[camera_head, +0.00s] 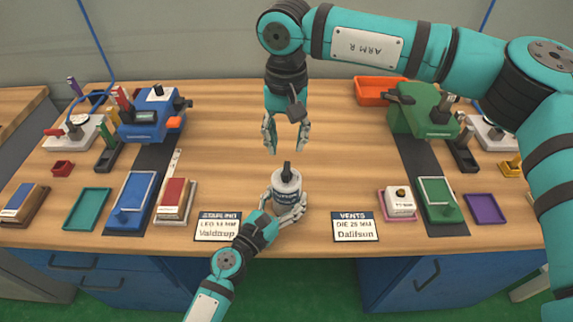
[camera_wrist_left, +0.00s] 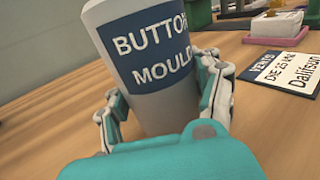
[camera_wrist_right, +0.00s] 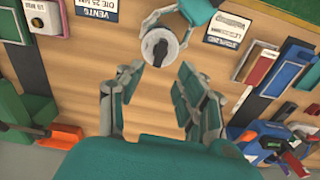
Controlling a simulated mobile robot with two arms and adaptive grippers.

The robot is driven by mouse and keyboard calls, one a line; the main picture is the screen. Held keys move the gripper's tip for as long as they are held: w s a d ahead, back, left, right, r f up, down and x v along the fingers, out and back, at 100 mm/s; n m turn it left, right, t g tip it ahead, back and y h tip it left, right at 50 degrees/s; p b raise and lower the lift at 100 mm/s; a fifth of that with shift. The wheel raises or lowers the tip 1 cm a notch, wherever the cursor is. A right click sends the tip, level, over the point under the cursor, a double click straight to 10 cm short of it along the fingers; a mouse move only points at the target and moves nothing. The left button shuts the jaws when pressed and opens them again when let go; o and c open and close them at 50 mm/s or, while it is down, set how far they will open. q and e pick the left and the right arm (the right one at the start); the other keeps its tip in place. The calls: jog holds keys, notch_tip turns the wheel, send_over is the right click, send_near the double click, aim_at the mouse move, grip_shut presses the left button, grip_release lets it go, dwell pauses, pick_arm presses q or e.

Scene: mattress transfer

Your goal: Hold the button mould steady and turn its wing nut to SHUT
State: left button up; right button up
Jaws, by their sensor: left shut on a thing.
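The button mould (camera_head: 286,185) is a grey-white cylinder with a dark blue label, upright on the table near the front middle. Its label reads BUTTON MOULD in the left wrist view (camera_wrist_left: 152,55). The dark wing nut (camera_head: 286,171) stands on its top; in the right wrist view (camera_wrist_right: 160,47) it shows from above as a dark bar on the round top. My left gripper (camera_head: 287,208) is shut around the mould's lower body. My right gripper (camera_head: 286,140) is open and empty above and behind the mould, fingers pointing down. No SHUT mark is legible.
Two name cards, Valdtrup (camera_head: 218,227) and Dalifsun (camera_head: 355,227), lie at the front edge on either side. A blue press (camera_head: 150,118) stands left and a green press (camera_head: 423,110) right. An orange tray (camera_head: 379,91) is at the back.

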aim_at(287, 168)
notch_tip(287, 168, down, 8)
jog(key=shift+f, duration=0.1)
jog(key=shift+c, duration=0.2)
grip_shut()
